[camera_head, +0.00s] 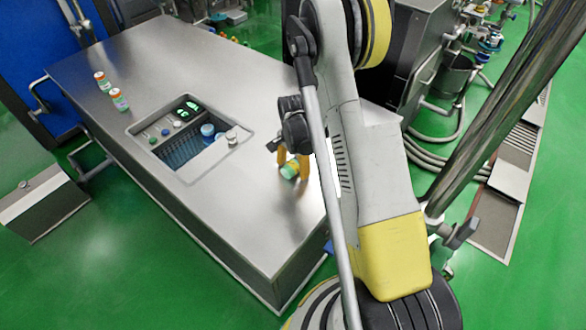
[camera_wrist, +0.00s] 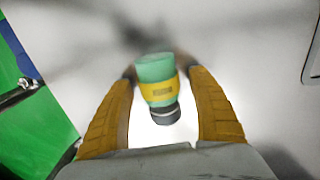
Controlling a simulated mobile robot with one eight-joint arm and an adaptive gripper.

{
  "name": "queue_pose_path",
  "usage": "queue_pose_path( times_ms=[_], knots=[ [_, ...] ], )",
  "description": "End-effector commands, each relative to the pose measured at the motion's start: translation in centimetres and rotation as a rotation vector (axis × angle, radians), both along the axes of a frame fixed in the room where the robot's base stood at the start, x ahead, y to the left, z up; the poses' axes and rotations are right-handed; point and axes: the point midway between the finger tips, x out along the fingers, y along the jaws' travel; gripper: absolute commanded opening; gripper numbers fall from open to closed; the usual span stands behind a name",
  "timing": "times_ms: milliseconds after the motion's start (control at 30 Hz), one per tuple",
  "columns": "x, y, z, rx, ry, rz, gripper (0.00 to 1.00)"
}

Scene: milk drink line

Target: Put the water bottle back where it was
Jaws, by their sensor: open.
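A small bottle with a green body, a yellow band and a dark grey end stands or lies on the steel table; it shows in the head view (camera_head: 289,170) and the wrist view (camera_wrist: 157,91). I cannot tell for certain whether it is the water bottle. My gripper (camera_wrist: 159,74) is open, its orange fingers on either side of the bottle with gaps showing. In the head view my gripper (camera_head: 292,160) is low over the table, right of the sunken bin, and partly hides the bottle.
Two red-capped bottles (camera_head: 102,81) (camera_head: 119,99) stand at the left. The table front near the bin is clear. A grey box (camera_head: 42,204) stands on the floor.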

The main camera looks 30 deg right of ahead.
Motion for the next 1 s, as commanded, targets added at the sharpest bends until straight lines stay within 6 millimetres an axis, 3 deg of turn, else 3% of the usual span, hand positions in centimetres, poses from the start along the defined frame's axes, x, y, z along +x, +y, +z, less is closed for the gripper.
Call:
queue_pose_path(
  times_ms=[67,267,300,733,1000],
  knots=[
    [0.0,0.0,0.1,0.000,0.000,0.000,0.69],
    [0.0,0.0,0.1,0.000,0.000,0.000,0.09],
    [0.0,0.0,0.1,0.000,0.000,0.000,0.07],
    [0.0,0.0,0.6,0.000,0.000,0.000,0.02],
    [0.0,0.0,4.7,0.000,0.000,0.000,0.02]
  ],
)
